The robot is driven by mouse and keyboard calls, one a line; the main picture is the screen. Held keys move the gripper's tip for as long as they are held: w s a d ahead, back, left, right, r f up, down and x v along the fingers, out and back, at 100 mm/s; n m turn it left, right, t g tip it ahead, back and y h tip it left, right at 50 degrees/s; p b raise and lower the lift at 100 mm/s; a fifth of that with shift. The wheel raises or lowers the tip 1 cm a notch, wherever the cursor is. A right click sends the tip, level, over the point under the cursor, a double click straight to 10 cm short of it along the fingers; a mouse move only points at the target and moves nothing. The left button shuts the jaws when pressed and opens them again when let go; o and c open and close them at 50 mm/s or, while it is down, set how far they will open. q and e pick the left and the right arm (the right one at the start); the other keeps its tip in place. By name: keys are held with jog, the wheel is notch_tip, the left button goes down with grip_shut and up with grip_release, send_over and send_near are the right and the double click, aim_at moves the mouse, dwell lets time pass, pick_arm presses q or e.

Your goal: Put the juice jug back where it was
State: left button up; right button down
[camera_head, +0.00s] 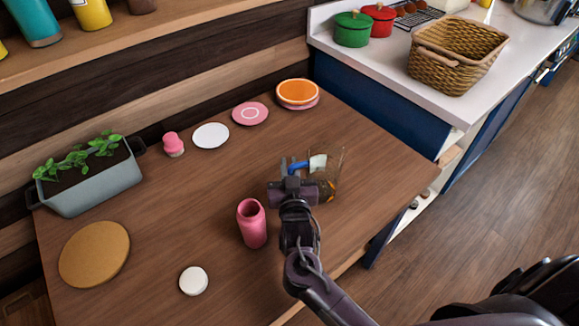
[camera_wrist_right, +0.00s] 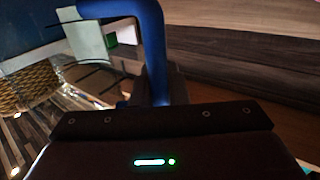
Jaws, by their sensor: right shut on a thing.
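The juice jug (camera_head: 331,181) is a clear vessel with a blue handle, a whitish patch and some orange-brown low in it. It is over the right part of the wooden table (camera_head: 385,175); I cannot tell whether it touches the top. My right gripper (camera_head: 294,181) is shut on its blue handle, on the jug's left side. In the right wrist view the blue handle (camera_wrist_right: 152,55) rises between the jaws, and the jug's clear wall is faint at left. My left gripper is not in view.
A pink open bottle (camera_head: 252,224) stands close left of my right gripper. A white lid (camera_head: 193,281), cork mat (camera_head: 94,254), planter (camera_head: 92,185), pink shaker (camera_head: 173,145), and several discs lie around. The counter holds a wicker basket (camera_head: 457,55). The table's middle is clear.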

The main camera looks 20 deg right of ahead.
jog(key=shift+f, duration=0.1)
jog(key=c, duration=1.4)
grip_release()
jog(key=shift+c, duration=0.2)
jog(key=b+v, duration=0.1)
jog(key=v, duration=1.1)
jog(key=shift+s, duration=0.1)
